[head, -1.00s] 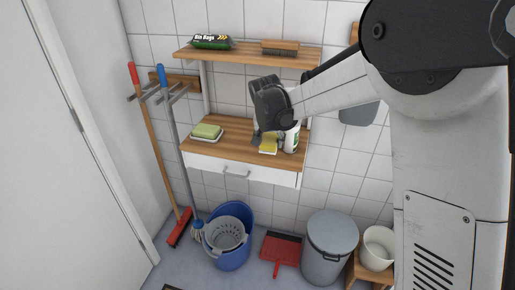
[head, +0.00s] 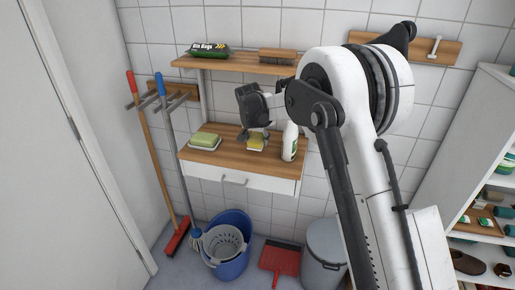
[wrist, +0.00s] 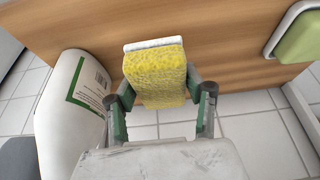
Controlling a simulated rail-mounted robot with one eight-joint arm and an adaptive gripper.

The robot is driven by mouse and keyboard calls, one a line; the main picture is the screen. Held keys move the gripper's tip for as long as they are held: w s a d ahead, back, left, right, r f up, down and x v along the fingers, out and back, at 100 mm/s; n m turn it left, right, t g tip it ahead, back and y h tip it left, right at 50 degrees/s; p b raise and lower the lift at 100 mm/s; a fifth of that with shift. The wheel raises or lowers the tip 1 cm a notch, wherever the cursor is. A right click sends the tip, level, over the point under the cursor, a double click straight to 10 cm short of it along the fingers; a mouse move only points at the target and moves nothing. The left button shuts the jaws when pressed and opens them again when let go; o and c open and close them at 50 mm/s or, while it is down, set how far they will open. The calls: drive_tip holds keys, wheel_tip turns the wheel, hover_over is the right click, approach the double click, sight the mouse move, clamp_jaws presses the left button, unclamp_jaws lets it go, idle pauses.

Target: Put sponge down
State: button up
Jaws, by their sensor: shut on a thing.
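A yellow sponge (head: 256,145) with a white side is between the fingers of my gripper (head: 253,134), over the wooden worktop (head: 235,160). In the wrist view, the sponge (wrist: 157,70) sits between the two green-and-grey fingertips of my gripper (wrist: 159,95), which are shut on its sides. Its far end lies over the wood and its near end over floor tiles in that picture. I cannot tell whether the sponge touches the worktop.
A white bottle (head: 289,143) stands close right of the sponge. A green block on a white dish (head: 205,141) is to the left. A shelf (head: 235,65) with bin bags (head: 208,50) and a brush (head: 277,56) is above.

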sight(258, 153)
drive_tip(key=shift+w+d+f, duration=0.15)
drive_tip(key=shift+w+f, duration=0.15)
drive_tip(key=shift+w, duration=0.1)
drive_tip(key=shift+f, duration=1.9)
drive_tip(key=shift+f, duration=0.25)
drive_tip(key=o, duration=1.1)
drive_tip(key=shift+o, duration=0.2)
drive_tip(key=shift+r, duration=0.1)
drive_tip(key=shift+r, duration=0.2)
drive_tip(key=v, duration=1.2)
